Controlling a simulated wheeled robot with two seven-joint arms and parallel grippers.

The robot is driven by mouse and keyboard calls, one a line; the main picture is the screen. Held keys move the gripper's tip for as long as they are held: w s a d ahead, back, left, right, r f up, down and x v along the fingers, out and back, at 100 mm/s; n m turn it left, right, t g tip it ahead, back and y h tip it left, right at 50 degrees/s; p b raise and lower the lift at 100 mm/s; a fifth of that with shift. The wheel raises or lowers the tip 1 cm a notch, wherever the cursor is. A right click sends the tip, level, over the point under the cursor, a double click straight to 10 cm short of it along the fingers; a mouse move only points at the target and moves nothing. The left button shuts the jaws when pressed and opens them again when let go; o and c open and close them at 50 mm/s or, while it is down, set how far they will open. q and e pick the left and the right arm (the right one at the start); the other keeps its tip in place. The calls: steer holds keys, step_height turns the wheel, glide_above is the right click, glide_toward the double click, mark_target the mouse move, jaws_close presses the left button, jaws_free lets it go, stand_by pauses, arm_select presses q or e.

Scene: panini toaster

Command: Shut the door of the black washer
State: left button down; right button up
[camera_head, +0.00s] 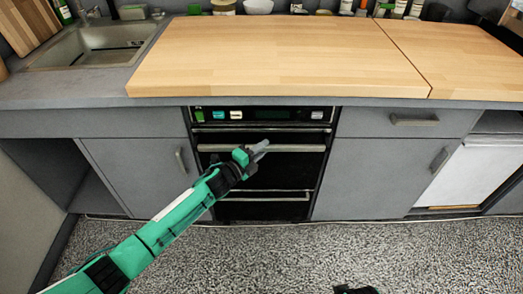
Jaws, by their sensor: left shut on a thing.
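The black appliance (270,171), oven-like with a control panel on top, is built in between the grey cabinets. A long grey handle (305,148) runs across its front, with a second bar lower down. From this view I cannot tell how far its door stands open. My left gripper (261,149) reaches in from the lower left and is shut on the long handle near its middle, hiding part of it and of the dark front. A small dark part, perhaps of my right arm, shows at the bottom edge; the right gripper's fingers do not show.
A wooden countertop (280,60) lies above the appliance, with several jars and bowls along the back. A sink (95,46) is at the upper left. Grey cabinets with handles flank the appliance. The speckled floor (250,250) in front is clear.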

arm_select(q)
steer(key=shift+w, duration=0.1)
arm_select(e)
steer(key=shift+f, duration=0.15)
arm_select(q)
steer(key=c, duration=1.2)
jaws_free()
steer(key=v, duration=1.3)
steer(key=shift+s+a, duration=0.25)
steer(key=shift+a, duration=0.05)
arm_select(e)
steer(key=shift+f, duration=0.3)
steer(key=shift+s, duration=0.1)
